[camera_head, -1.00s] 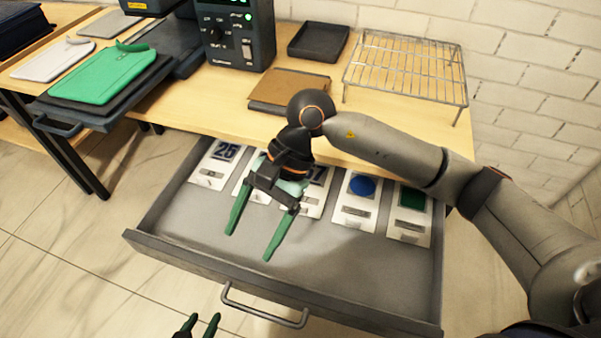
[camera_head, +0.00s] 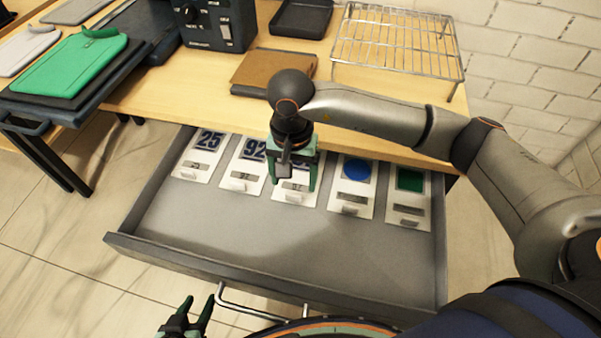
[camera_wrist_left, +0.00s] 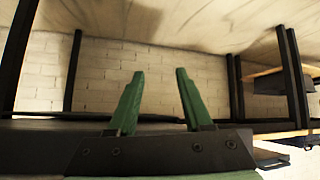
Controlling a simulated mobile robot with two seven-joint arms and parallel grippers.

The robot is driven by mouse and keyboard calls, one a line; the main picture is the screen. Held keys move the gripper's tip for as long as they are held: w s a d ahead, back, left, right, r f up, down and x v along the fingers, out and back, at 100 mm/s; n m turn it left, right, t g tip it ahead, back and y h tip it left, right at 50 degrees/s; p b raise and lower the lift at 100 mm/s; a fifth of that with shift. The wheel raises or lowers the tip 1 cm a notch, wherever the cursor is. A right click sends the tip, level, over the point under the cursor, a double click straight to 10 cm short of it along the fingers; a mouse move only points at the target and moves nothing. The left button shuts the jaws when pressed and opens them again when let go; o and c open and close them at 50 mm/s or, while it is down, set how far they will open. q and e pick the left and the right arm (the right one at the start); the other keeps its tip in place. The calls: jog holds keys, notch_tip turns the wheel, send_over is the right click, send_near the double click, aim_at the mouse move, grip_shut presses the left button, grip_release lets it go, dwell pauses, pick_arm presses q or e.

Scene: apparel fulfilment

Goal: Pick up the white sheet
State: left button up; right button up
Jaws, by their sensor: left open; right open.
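Several white sheets lie in a row at the back of the open grey drawer (camera_head: 250,235). One sheet shows "25" (camera_head: 197,172), one shows "92" (camera_head: 236,183), one has a blue circle (camera_head: 345,203) and one a green square (camera_head: 409,213). The middle sheet (camera_head: 291,196) is partly hidden by my right gripper (camera_head: 292,183), which points down over it, open. I cannot tell whether its fingers touch the sheet. My left gripper (camera_head: 197,308) is open and empty in front of the drawer; its green fingers also show in the left wrist view (camera_wrist_left: 157,95).
The drawer's handle (camera_head: 245,312) sticks out. The drawer's front is empty.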

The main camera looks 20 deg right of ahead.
aim_at(293, 190)
notch_tip(293, 190, down, 4)
jog(key=shift+a+f, duration=0.1)
jog(key=shift+f, duration=0.05)
jog(key=shift+c, duration=0.3)
grip_shut()
dwell(0.4)
